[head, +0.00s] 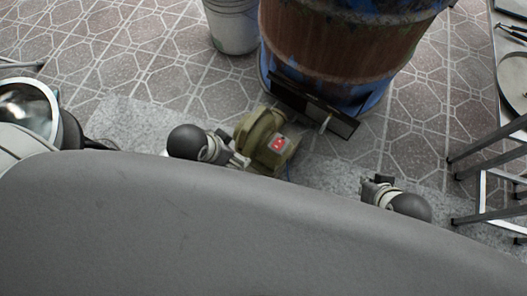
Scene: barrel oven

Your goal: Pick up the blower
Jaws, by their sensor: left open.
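The blower (262,138), an olive-green rounded housing with a red-marked plate, sits on the floor in front of the barrel oven. My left gripper (240,160) is at the blower's left side, close against it in the picture. It is open, and I cannot tell whether its fingers touch the housing. My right gripper (372,183) is off to the right, apart from the blower. Its fingers are small and partly turned away, so their opening is unclear. The lower part of the blower is hidden behind my own grey body.
The rusty barrel oven (335,45) with blue patches stands just behind the blower, its dark hatch (312,103) low in front. A white bucket (233,25) stands at its left. A metal-legged table (497,170) is at the right.

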